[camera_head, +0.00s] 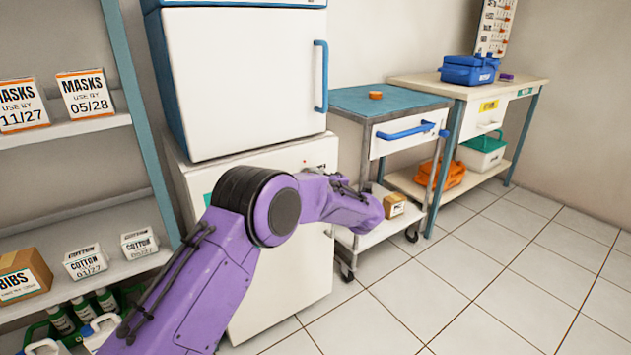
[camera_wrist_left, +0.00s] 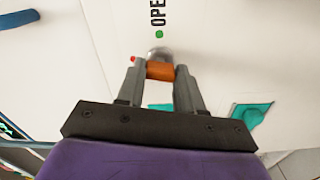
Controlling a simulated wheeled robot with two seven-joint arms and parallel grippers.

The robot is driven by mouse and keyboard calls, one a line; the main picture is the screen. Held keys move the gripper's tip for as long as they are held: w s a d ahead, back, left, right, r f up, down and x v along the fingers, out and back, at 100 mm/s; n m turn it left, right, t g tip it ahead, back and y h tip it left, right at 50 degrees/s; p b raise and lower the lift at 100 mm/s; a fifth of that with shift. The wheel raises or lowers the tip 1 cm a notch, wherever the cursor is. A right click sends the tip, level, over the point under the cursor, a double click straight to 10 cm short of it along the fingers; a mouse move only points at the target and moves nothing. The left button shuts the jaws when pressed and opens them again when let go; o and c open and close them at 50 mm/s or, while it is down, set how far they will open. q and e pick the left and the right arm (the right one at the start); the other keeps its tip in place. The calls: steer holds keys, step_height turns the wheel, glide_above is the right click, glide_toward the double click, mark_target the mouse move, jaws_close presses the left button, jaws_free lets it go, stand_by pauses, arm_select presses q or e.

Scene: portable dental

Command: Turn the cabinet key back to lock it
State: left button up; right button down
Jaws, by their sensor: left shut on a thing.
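The orange key (camera_wrist_left: 160,72) sits at the round metal lock (camera_wrist_left: 158,54) on the white cabinet front (camera_wrist_left: 110,30). My left gripper (camera_wrist_left: 160,75) is shut on the key, one finger on each side of it. A green dot (camera_wrist_left: 159,34) with the printed word OPEN is just above the lock in the wrist view, and a red dot (camera_wrist_left: 133,58) is to its left. In the head view the white lower cabinet (camera_head: 300,154) stands under a white upper unit (camera_head: 240,80). My purple left arm covers much of its front, and the key and fingertips are hidden there. My right gripper is not in view.
A trolley with a blue top (camera_head: 350,98) stands right of the cabinet, with a small box (camera_head: 394,205) on its lower shelf. Shelves of boxes (camera_head: 85,93) are at the left. A bench (camera_head: 425,82) stands at the back right. The tiled floor (camera_head: 510,260) at right is clear.

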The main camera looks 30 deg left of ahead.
arm_select(q)
steer(key=shift+n, duration=1.2)
steer(key=o, duration=1)
steer(key=shift+o, duration=0.2)
steer(key=p+v, duration=0.2)
steer(key=v, duration=0.8)
steer(key=shift+d, duration=0.3)
